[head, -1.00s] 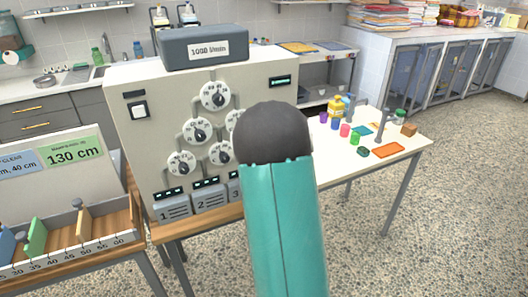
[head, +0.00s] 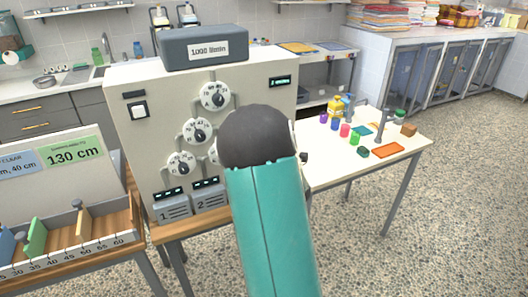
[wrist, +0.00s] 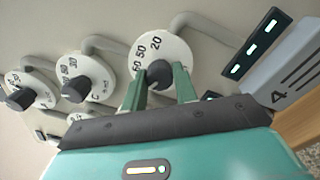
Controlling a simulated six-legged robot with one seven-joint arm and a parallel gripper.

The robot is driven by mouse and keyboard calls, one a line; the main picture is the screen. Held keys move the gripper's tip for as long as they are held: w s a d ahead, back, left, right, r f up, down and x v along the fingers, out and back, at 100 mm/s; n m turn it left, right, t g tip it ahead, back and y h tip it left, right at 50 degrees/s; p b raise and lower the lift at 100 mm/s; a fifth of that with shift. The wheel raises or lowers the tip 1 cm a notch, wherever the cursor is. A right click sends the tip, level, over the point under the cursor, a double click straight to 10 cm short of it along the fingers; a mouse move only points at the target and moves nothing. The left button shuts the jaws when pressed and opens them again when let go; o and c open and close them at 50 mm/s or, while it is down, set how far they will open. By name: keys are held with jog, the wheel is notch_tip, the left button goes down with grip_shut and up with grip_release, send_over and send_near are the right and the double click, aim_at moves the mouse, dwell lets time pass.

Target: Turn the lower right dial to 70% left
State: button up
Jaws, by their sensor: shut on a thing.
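The lower right dial (wrist: 175,48) is a white numbered disc with a dark knob (wrist: 158,73), near the middle of the wrist view. Numbers such as 20, 50 and 60 show on its visible rim. My gripper (wrist: 159,82) has its two green fingers on either side of the knob, shut on it. The fingers and wrist cover part of the disc, so I cannot read its setting. In the head view my arm hides this dial and my gripper. The beige dial panel (head: 122,82) stands upright there.
Other dials lie close by, such as the top dial (head: 215,97) and the lower left one (head: 181,163). A numbered 4 box (wrist: 296,75) and a lit display (wrist: 256,45) sit beside the held dial. A white table (head: 345,175) with small coloured items stands to the right.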

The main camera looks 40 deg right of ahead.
jog(key=o, duration=1)
jog(key=shift+c, duration=0.2)
jog(key=v, duration=1.4)
jog(key=shift+d+f, duration=0.1)
jog(key=shift+w, duration=0.1)
